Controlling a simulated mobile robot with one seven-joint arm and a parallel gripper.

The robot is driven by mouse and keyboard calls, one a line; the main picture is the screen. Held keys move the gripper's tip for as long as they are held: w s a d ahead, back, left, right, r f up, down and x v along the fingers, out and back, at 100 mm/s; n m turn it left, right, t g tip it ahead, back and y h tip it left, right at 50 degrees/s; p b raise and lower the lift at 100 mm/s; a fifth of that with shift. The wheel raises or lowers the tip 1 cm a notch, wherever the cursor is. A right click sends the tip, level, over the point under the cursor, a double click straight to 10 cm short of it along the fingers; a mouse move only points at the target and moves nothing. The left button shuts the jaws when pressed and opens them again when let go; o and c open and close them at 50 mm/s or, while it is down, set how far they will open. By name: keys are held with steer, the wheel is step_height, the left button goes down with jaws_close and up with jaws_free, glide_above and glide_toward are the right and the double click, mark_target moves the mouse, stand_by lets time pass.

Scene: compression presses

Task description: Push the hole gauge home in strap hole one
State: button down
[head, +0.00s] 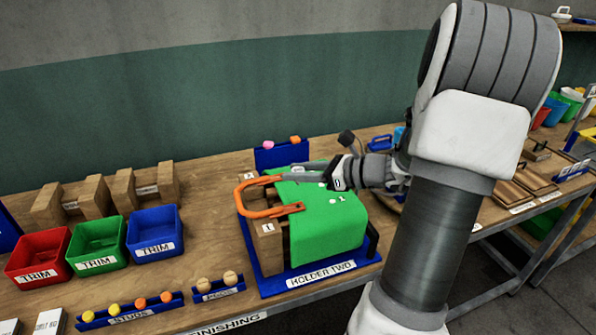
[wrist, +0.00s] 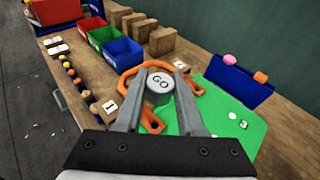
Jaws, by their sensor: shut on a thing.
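My gripper (wrist: 165,72) is shut on the hole gauge (wrist: 159,86), a round grey piece with a white top marked GO. In the wrist view, the gauge sits between my fingertips, inside the bend of the orange loop. In the head view, my gripper (head: 285,176) reaches in from the right, low over the holder; the gauge is not clear there. The green sheet (head: 328,228) drapes over the holder, with small white marks on it. It also shows in the wrist view (wrist: 218,92). The hole under the gauge is hidden, and I cannot tell how deep the gauge sits.
The orange loop (head: 243,200) lies around the work by wooden blocks (head: 267,250) on the blue holder base (head: 270,284), labelled HOLDER TWO. Red, green and blue TRIM bins (head: 155,218) stand left. Stud and peg racks (head: 130,311) lie at the front edge. A blue rack (head: 280,153) stands behind.

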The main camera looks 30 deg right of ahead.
steer(key=b, duration=0.4)
glide_above(299, 201)
steer(key=s+a, duration=0.2)
steer(key=shift+d+f, duration=0.15)
steer(key=shift+f, duration=2.8)
steer(key=shift+f+b, duration=0.7)
steer(key=shift+f, duration=0.75)
steer(key=shift+c, duration=2.2)
jaws_free()
steer(key=shift+s, duration=0.1)
steer(key=v, duration=1.7)
steer(key=shift+d+p, duration=0.25)
steer(key=shift+p, duration=0.15)
steer(key=shift+r, duration=0.1)
